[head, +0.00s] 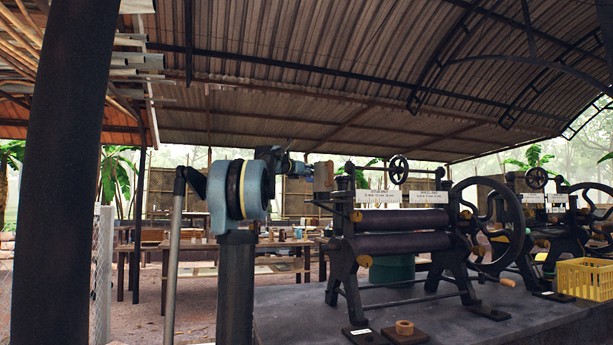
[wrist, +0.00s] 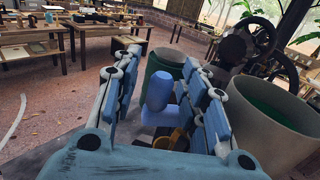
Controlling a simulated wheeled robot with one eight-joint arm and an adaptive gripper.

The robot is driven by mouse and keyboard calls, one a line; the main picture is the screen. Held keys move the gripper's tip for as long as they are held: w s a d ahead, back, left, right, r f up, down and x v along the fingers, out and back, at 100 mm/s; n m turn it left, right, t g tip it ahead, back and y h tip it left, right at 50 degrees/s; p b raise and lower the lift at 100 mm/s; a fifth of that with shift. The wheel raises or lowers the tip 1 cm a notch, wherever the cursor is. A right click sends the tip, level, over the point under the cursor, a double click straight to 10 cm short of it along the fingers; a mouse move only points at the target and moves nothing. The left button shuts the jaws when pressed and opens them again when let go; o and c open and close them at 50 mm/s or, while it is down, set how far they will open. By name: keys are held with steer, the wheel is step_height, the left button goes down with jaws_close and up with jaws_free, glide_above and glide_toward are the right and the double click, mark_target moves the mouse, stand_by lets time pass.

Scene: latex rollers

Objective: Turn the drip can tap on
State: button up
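The drip can (head: 323,177) is a tan cylinder beside the top left of the nearest roller machine in the head view. In the wrist view a large beige can (wrist: 268,128) with a green inside stands right of my fingers and appears to be this can. A blue rounded piece (wrist: 160,90) with yellow brass-like parts (wrist: 178,141) below it looks like the tap. My gripper (wrist: 170,62) is open, with one blue-padded finger on each side of the blue piece; contact is unclear. In the head view my gripper (head: 293,168) is small, just left of the can.
The roller machine (head: 400,243) with its large handwheel stands on a grey plinth (head: 290,315). A dark green barrel (wrist: 166,60) stands beyond my fingers. Wooden tables (head: 285,262) are behind. A yellow crate (head: 583,278) is at the right.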

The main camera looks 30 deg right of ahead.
steer(key=shift+c, duration=0.6)
jaws_close()
steer(key=shift+g, duration=0.3)
steer(key=shift+w+d+m+g+h, duration=0.2)
steer(key=shift+m+g+h, duration=0.1)
steer(key=shift+m+g, duration=0.3)
steer(key=shift+d+m+g, duration=0.15)
steer(key=shift+m+g, duration=0.25)
steer(key=shift+g, duration=0.2)
